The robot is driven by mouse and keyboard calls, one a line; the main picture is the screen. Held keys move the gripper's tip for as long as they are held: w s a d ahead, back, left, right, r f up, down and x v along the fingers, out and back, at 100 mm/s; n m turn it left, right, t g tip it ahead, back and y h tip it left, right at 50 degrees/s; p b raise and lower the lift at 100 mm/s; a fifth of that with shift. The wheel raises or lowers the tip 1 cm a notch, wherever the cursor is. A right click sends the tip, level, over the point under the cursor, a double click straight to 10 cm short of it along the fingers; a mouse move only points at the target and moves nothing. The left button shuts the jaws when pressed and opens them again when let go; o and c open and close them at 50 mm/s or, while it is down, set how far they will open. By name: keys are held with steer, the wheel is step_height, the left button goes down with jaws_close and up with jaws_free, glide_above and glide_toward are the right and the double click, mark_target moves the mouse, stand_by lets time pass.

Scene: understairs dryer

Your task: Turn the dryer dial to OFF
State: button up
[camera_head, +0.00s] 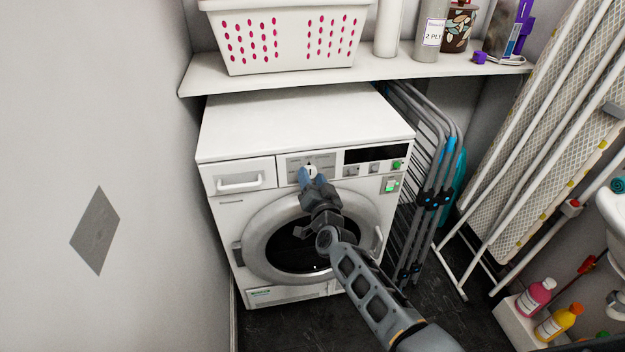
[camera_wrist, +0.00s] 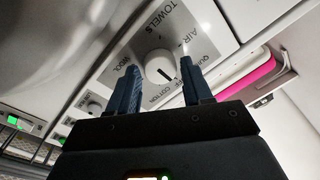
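The dryer (camera_head: 300,130) is a white front-loading machine under a shelf. Its dial (camera_head: 311,171) is a round white knob on a grey panel, seen partly behind my gripper. In the wrist view the dial (camera_wrist: 162,67) has a dark pointer mark and printed words around it, including TOWELS, AIR and COTTON. I cannot make out OFF. My gripper (camera_head: 316,177) is in front of the dial panel. In the wrist view its two blue fingers (camera_wrist: 160,85) are spread apart, one on each side of the dial's lower part, with gaps visible. The fingers do not appear closed on it.
A shelf (camera_head: 400,66) with a white laundry basket (camera_head: 285,40) and bottles overhangs the dryer. A folded drying rack (camera_head: 425,180) and an ironing board (camera_head: 540,130) stand at the right. A grey wall is close on the left. Smaller knobs and a green-lit button (camera_head: 390,185) sit right of the dial.

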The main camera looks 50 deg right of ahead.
steer(key=shift+o, duration=1.3)
steer(key=p+v, duration=0.1)
steer(key=v, duration=0.6)
steer(key=shift+s+a+p, duration=0.2)
steer(key=shift+s+p, duration=0.1)
steer(key=s+a+n+y, duration=0.3)
steer(key=s+a, duration=0.4)
steer(key=s, duration=0.4)
steer(key=s+a+n+y, duration=0.2)
steer(key=s+a+n, duration=0.2)
steer(key=s+a, duration=0.5)
steer(key=s+a+r+n+y, duration=0.2)
steer(key=s+r+n, duration=0.1)
steer(key=s+r, duration=0.5)
steer(key=s+a+r+n+g+y, duration=0.1)
steer(key=s+a+r+n+y, duration=0.1)
steer(key=s+r, duration=0.5)
steer(key=s+a+n, duration=0.1)
steer(key=s, duration=0.3)
steer(key=shift+s+a+r+y, duration=0.2)
steer(key=shift+a+r+y, duration=0.05)
steer(key=shift+r+y, duration=0.1)
